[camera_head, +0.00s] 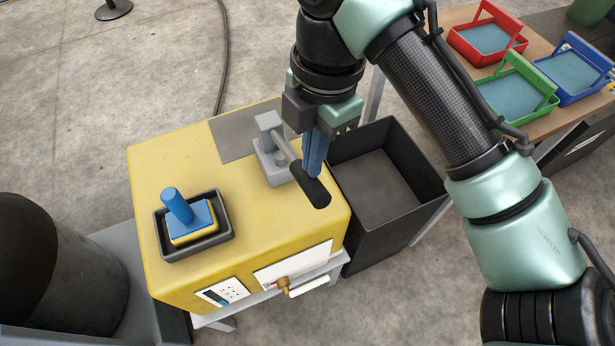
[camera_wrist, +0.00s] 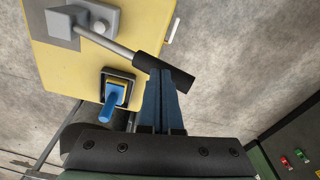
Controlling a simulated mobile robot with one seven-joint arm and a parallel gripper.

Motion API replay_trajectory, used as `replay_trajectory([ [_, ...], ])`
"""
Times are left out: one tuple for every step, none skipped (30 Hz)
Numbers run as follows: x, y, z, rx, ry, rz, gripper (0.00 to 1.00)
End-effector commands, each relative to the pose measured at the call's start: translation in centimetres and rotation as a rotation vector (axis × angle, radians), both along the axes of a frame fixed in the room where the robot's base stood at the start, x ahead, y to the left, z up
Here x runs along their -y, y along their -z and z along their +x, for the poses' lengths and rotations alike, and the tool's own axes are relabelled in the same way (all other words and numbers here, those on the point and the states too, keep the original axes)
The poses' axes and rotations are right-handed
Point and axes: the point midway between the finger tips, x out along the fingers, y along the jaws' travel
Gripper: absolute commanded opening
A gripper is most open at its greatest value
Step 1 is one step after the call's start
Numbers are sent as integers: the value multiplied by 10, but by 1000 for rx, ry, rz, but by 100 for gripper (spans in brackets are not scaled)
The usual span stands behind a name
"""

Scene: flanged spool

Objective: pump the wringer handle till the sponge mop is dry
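The sponge mop (camera_head: 193,226) has a blue handle and a blue-and-yellow block. It sits in a black tray (camera_head: 168,252) on the yellow wringer cabinet (camera_head: 240,225); it also shows in the wrist view (camera_wrist: 113,97). A grey pivot (camera_head: 270,145) on the cabinet carries the wringer handle, a grey rod with a black grip (camera_head: 314,192). My gripper (camera_head: 313,172) points down at the grip, with its blue fingers close together. In the wrist view, the fingertips (camera_wrist: 160,76) meet the grip's edge; whether they touch it I cannot tell.
A dark open bin (camera_head: 385,165) stands right of the cabinet. A wooden table (camera_head: 545,110) at upper right holds red, green and blue baskets. A dark drum (camera_head: 50,265) stands at left. A brass tap (camera_head: 284,286) sticks out of the cabinet's front. Open floor lies behind.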

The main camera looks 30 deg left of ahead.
Motion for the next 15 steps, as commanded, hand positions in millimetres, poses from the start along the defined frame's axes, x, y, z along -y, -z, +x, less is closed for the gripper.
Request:
replay_trajectory([
  [0,1,0,0,0,0,0],
  [0,1,0,0,0,0,0],
  [0,0,0,0,0,0,0],
  [0,0,0,0,0,0,0],
  [0,0,0,0,0,0,0],
  [0,0,0,0,0,0,0],
  [0,0,0,0,0,0,0],
  [0,0,0,0,0,0,0],
  [0,0,0,0,0,0,0],
  [0,1,0,-1,0,0,0],
  [0,2,0,-1,0,0,0],
  [0,4,0,-1,-1,1,0],
  [0,6,0,-1,-1,1,0],
  [0,9,0,-2,-1,1,0],
  [0,13,0,-1,-1,1,0],
])
